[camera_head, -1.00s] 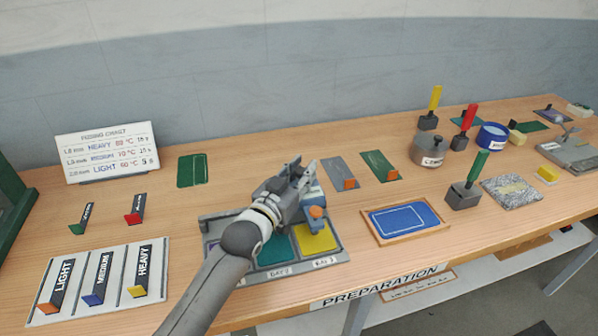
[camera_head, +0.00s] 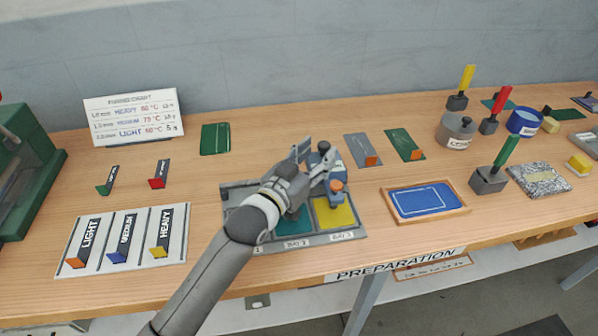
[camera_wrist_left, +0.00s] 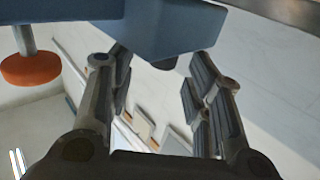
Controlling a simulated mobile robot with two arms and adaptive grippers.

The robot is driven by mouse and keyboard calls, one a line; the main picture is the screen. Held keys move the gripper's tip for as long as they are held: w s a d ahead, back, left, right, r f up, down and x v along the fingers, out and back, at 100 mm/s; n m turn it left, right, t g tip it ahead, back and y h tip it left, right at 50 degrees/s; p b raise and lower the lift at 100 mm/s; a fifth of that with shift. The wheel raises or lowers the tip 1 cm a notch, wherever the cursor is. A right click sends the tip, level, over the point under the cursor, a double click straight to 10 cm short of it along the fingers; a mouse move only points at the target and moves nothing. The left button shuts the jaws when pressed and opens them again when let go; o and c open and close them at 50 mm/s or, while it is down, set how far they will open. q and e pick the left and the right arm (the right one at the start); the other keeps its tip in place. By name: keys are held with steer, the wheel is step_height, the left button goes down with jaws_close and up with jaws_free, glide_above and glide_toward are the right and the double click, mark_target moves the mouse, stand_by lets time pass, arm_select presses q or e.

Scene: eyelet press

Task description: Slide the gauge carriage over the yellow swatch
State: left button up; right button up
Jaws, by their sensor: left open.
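The gauge carriage (camera_head: 340,168) is a blue block with an orange knob (camera_head: 337,186). It sits at the back of the grey bay tray (camera_head: 352,236), behind the yellow swatch (camera_head: 335,213) in the bay 3 place. The teal swatch (camera_head: 293,220) lies left of it, partly behind my wrist. My left gripper (camera_head: 313,163) is open, at the left side of the carriage. In the left wrist view, the blue carriage (camera_wrist_left: 165,28) is close ahead, at the top between the open fingers; contact cannot be told. The right gripper is not in view.
A framed blue panel (camera_head: 424,201) lies right of the tray. Grey and green cards with orange tabs (camera_head: 371,160) lie behind it. A white board with LIGHT, MEDIUM and HEAVY pieces (camera_head: 175,212) is at left. Stamps and a grey pot (camera_head: 456,130) stand at right.

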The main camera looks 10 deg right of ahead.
arm_select(q)
steer(key=v, duration=0.7)
steer(key=shift+s+a, duration=0.15)
steer(key=shift+s, duration=0.1)
steer(key=shift+r, duration=0.1)
